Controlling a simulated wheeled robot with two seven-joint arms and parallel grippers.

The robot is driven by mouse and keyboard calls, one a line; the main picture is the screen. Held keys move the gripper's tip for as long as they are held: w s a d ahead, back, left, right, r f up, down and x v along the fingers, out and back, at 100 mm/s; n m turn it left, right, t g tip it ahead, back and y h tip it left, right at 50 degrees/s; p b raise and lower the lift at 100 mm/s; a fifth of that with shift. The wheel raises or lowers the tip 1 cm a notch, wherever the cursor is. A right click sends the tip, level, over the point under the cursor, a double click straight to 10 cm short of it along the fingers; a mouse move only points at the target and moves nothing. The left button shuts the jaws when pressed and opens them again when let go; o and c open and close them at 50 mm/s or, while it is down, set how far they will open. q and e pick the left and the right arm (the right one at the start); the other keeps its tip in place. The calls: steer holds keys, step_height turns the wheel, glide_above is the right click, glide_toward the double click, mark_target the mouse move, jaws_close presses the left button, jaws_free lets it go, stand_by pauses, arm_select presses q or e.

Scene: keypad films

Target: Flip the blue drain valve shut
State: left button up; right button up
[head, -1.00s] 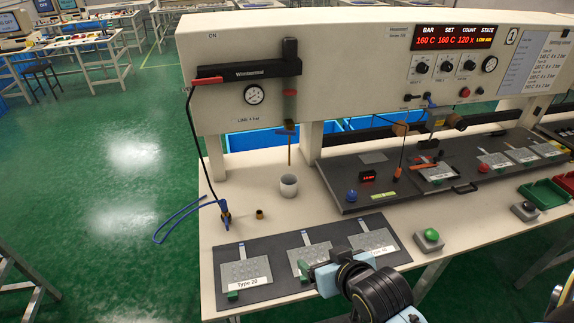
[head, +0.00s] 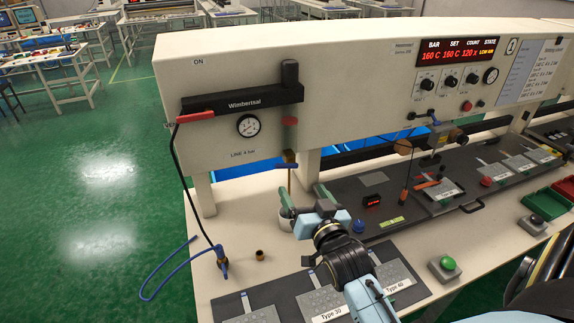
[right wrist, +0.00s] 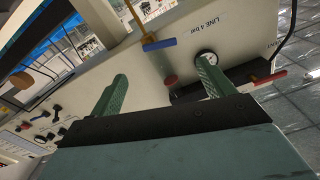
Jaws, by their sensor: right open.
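The blue drain valve handle (head: 287,165) sits on a thin brass pipe (head: 290,180) hanging below the left part of the white machine housing. The handle lies crosswise to the pipe; it also shows in the right wrist view (right wrist: 160,44). My right gripper (head: 305,194) is open and empty, with green fingers pointing up toward the housing, below and a little right of the valve. In the right wrist view my right gripper (right wrist: 163,70) has the blue handle beyond the gap between its fingertips, apart from them. My left gripper is not in view.
A white cup (head: 286,222) stands below the pipe, partly hidden by my gripper. A red lever (head: 195,117) and a gauge (head: 248,125) are on the housing.

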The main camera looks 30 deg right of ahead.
mark_target(287, 168)
steer(key=p+x, duration=0.1)
steer(key=x, duration=0.8)
steer(key=shift+w, duration=0.55)
steer(key=shift+w+d, duration=0.1)
steer(key=shift+w, duration=0.05)
steer(key=c, duration=1)
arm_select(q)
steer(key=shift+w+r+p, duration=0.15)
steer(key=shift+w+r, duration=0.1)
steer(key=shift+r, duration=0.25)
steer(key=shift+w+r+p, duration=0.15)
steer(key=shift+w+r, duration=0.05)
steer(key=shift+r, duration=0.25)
arm_select(e)
steer(key=shift+f+n, duration=0.15)
steer(key=shift+n, duration=0.65)
steer(key=shift+f+n, duration=0.2)
steer(key=shift+n, duration=0.6)
steer(key=o, duration=1)
